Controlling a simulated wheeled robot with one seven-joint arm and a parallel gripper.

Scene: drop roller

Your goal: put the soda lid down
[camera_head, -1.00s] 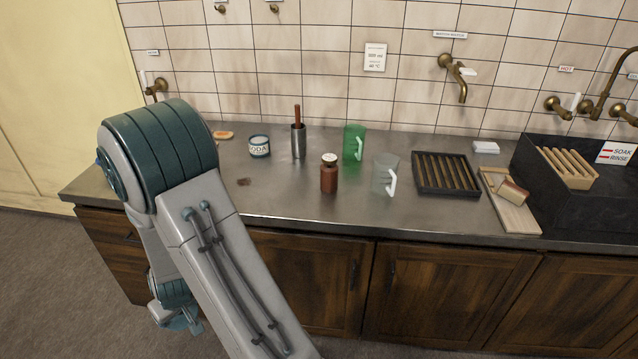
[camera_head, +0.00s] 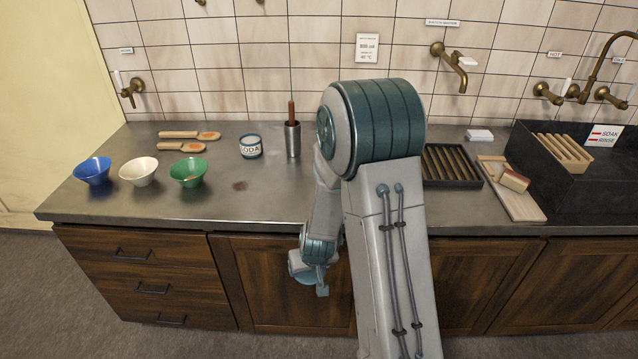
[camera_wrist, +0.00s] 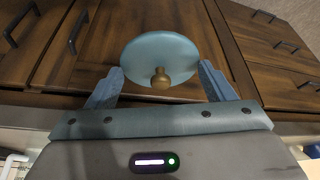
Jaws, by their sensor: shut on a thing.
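The soda lid (camera_wrist: 150,52) is a light blue disc with a brass knob. In the wrist view it sits between the two blue-grey fingers of my gripper (camera_wrist: 162,70), which is shut on it. The lid is held in front of the wooden cabinet fronts, clear of the counter. The soda tin (camera_head: 251,147), white-labelled with blue bands, stands upright on the counter (camera_head: 270,190), left of my arm.
Blue (camera_head: 93,172), white (camera_head: 139,172) and green (camera_head: 188,173) bowls stand at the counter's left, with two wooden spoons (camera_head: 185,147) behind. A metal cup (camera_head: 293,140) stands right of the tin. A slatted black tray (camera_head: 452,166) is farther right. Bare counter lies before the tin.

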